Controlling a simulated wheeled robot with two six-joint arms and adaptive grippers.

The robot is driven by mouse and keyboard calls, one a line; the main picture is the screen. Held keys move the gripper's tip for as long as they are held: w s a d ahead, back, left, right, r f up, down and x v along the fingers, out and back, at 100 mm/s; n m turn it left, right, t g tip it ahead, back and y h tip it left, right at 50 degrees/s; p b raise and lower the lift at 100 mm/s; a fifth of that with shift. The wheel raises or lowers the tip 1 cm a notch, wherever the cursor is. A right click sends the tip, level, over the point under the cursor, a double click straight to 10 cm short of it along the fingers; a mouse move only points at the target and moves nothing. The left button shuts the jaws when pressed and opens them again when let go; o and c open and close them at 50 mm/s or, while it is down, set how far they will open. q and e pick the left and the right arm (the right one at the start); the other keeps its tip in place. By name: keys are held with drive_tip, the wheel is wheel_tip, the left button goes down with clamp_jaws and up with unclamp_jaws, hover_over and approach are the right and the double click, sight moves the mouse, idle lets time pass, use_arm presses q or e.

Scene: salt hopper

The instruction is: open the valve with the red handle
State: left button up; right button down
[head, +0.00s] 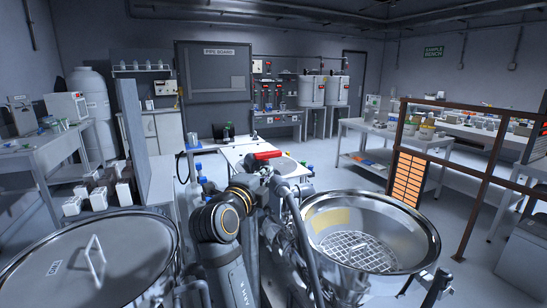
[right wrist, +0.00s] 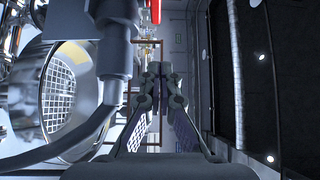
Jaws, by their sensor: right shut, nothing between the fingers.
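The red handle (head: 268,155) shows in the head view just beyond my right gripper (head: 267,177), left of the open steel hopper (head: 427,245). In the right wrist view, part of the red handle (right wrist: 155,11) shows at the top edge, beside a dark valve body (right wrist: 117,35). My right gripper (right wrist: 159,69) is shut and empty, with its fingertips together below and slightly right of the red part. I see no contact between fingers and handle. My arm hides much of the valve in the head view. My left gripper is not in view.
A lidded steel vessel (head: 60,266) stands at the front left. The hopper has a grid inside; its rim also shows in the right wrist view (right wrist: 88,108). A dark pipe (right wrist: 60,146) curves below the valve body. A brown frame (head: 484,171) stands at the right.

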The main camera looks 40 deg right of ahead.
drive_tip(key=p, duration=0.4)
approach(278, 153)
drive_tip(key=d, duration=0.1)
drive_tip(key=s+d, duration=0.1)
drive_tip(key=d, duration=0.2)
drive_tip(key=shift+s+r, duration=0.2)
drive_tip(key=shift+r, duration=0.15)
drive_tip(key=w, duration=0.1)
drive_tip(key=w+d+p, duration=0.1)
drive_tip(key=w, duration=0.1)
drive_tip(key=shift+w+f, duration=0.15)
drive_tip(key=shift+w, duration=0.4)
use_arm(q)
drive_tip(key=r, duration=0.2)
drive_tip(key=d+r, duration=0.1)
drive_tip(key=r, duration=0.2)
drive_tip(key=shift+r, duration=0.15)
use_arm(e)
drive_tip(key=shift+d+f, duration=0.1)
